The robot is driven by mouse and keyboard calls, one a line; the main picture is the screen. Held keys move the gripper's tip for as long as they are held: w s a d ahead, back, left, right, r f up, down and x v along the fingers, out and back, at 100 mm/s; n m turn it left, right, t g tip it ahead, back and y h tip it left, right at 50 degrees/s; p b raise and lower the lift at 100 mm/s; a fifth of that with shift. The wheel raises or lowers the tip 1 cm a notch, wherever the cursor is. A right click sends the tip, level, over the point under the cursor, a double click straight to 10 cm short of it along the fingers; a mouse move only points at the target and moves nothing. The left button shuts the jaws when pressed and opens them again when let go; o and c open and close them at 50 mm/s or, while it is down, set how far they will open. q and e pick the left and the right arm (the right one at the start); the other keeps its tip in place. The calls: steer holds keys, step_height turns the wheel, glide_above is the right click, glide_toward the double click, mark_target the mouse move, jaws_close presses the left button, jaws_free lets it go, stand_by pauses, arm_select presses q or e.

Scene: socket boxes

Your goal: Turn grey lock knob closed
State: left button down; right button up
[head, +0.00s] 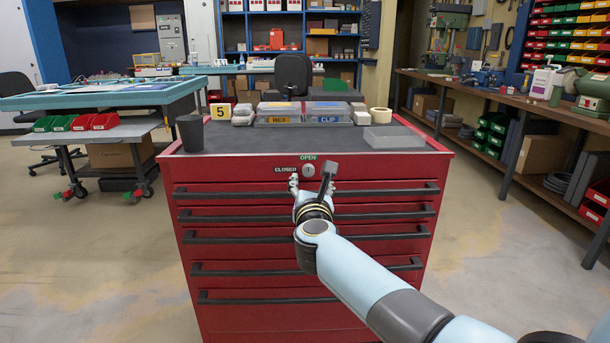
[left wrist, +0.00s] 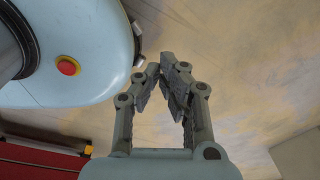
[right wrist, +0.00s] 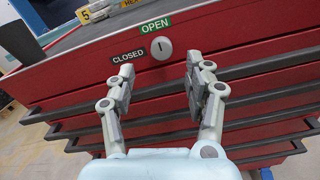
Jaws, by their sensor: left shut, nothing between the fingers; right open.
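The grey lock knob (head: 308,171) is a small round disc on the top front of the red tool cabinet (head: 190,265). In the right wrist view the knob (right wrist: 161,48) shows a dark slot, roughly upright and toward the green OPEN label (right wrist: 156,26). The black CLOSED label (right wrist: 129,56) is left of it. My right gripper (head: 312,181) is open in front of the cabinet. In the right wrist view its empty fingers (right wrist: 160,70) stand either side, a little below the knob and apart from it. My left gripper (left wrist: 161,75) is shut and empty, away from the cabinet face.
Several black drawer handles (head: 300,235) cross the cabinet front below the knob. On the cabinet top are a dark cup (head: 190,133), lidded boxes (head: 303,113), a tape roll (head: 381,116) and a grey tray (head: 394,138). The floor beside the cabinet is free.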

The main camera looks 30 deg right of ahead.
mark_target(309, 171)
steer(key=b+x, duration=0.1)
steer(key=x, duration=0.4)
steer(key=shift+f, duration=0.1)
arm_select(q)
steer(key=shift+a+f, duration=0.45)
steer(key=shift+f, duration=0.15)
arm_select(e)
steer(key=shift+w+d, duration=0.45)
steer(key=shift+w, duration=0.1)
jaws_close()
arm_select(q)
steer(key=shift+d, duration=0.1)
